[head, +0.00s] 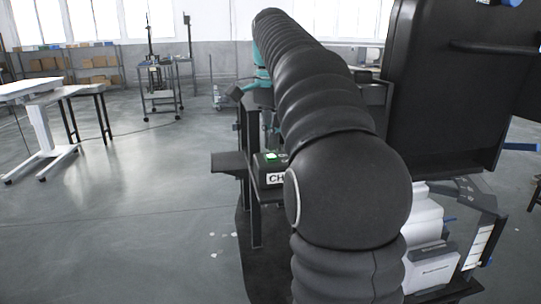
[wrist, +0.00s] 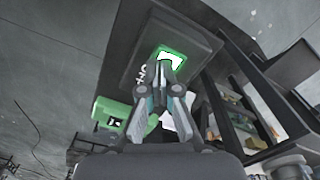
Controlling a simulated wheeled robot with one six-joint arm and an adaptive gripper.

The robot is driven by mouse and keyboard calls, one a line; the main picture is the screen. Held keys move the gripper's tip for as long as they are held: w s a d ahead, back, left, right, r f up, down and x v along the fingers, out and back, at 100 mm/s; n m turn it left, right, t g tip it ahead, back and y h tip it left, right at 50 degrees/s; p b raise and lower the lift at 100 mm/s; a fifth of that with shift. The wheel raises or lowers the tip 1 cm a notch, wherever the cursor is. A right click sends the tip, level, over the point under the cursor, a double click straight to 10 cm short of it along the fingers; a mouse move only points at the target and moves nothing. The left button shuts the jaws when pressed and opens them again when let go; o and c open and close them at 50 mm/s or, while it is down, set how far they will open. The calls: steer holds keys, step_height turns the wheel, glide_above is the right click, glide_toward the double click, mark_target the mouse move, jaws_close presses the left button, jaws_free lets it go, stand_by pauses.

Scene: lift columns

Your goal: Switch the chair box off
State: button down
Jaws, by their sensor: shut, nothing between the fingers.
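The chair box (head: 274,179) is a dark box with a white label, of which only "CH" shows beside my arm in the head view. A lit green switch (head: 271,156) is on its top. In the wrist view the box (wrist: 190,30) is ahead of my gripper, and its switch (wrist: 172,60) glows white with a green rim. My gripper (wrist: 164,68) is shut and empty, and its fingertips overlap the switch's lower edge in the picture. I cannot tell whether they touch it. In the head view my arm hides part of the box, and my fingertips cannot be made out.
A dark stand (head: 253,215) carries the box. A green object with a small dark label (wrist: 118,116) is at lower left in the wrist view. Shelving with several items (wrist: 240,120) is at right. A white table (head: 35,88) stands at left, with open floor between.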

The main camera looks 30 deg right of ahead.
mark_target(272, 157)
steer(key=shift+f+b, duration=0.7)
steer(key=shift+f, duration=0.45)
stand_by(0.6)
steer(key=shift+r, duration=0.1)
steer(key=shift+r+p, duration=2.25)
steer(key=shift+r, duration=1.2)
